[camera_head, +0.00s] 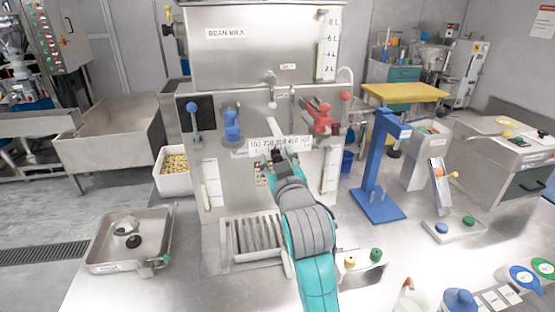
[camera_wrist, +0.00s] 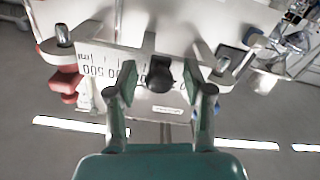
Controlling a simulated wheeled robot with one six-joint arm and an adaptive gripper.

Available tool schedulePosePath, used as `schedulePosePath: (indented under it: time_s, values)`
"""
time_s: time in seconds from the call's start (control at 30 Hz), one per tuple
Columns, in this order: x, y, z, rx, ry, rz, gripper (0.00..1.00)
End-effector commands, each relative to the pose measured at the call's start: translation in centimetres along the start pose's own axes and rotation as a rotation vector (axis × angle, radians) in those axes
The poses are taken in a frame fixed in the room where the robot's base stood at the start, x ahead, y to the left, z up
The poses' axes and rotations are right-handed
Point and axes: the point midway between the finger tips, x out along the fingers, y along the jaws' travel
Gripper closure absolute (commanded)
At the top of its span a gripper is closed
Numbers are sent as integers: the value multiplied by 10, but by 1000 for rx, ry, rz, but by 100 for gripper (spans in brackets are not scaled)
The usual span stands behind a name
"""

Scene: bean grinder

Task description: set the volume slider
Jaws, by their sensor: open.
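The volume slider's scale (camera_head: 293,144) is a white strip marked from 100 to 500 on the front of the steel bean milk machine (camera_head: 245,75). In the wrist view the scale (camera_wrist: 97,68) appears upside down, with 500 and ml at the left. My gripper (camera_wrist: 160,93) is open, with one finger on each side of the knob and visible gaps. I cannot tell whether the fingers reach past the knob.
A blue valve (camera_head: 231,124) and a red valve (camera_head: 318,118) flank the scale above. A grated drip tray (camera_head: 229,240) lies below. A blue stand (camera_head: 376,170) is to the right. A steel pan (camera_head: 103,255) lies at left. The counter between tray and pan has free room.

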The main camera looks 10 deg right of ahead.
Motion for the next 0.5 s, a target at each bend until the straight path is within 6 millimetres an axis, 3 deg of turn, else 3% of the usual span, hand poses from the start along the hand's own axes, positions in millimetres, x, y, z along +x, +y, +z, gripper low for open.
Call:
schedulePosePath:
  time_s: [0.17,0.5]
  values:
    - [-15,0,1,0,0,-1,49]
    - [-81,-1,1,0,0,-1,49]
